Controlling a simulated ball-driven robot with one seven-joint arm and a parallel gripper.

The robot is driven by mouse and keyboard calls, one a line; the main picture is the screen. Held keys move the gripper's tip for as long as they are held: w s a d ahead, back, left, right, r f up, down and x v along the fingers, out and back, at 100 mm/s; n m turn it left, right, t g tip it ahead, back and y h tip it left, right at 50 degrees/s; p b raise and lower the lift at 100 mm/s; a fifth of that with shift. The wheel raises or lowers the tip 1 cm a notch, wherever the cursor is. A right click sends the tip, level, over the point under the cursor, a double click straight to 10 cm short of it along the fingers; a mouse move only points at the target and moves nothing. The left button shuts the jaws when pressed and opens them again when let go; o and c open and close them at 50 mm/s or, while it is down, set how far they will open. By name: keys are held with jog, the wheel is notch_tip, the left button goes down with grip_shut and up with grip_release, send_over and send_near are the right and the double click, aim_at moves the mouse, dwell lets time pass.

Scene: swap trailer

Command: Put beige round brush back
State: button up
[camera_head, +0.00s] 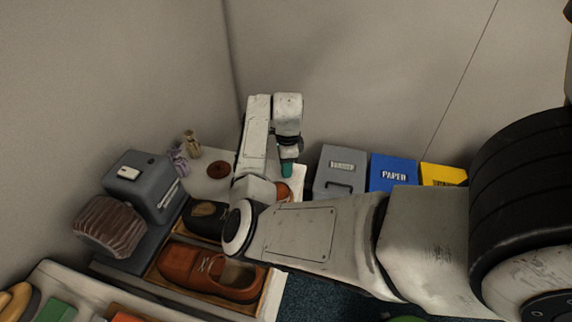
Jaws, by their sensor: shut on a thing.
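My gripper (287,170) points down with teal fingertips over the right part of a white tabletop (207,187) at the back. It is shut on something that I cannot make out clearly. An orange-brown rounded thing (283,191) shows just below the fingertips, partly hidden by my arm. I cannot tell whether it is held or lies on the tabletop. No beige round brush can be made out for certain. A dark reddish-brown round disc (218,170) lies on the tabletop, left of my gripper.
A grey machine (145,185) with a brown bristly roller (108,227) stands at left. A brown shoe (211,273) and a dark shoe (203,216) lie in front. Small pouches (191,145) stand at the back. Grey (340,172), blue (391,172) and yellow (443,176) bins stand right.

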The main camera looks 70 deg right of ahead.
jog(key=o, duration=1.1)
jog(key=shift+f, duration=0.1)
jog(key=r, duration=1.2)
jog(key=shift+s+r, duration=0.15)
jog(key=shift+s, duration=0.05)
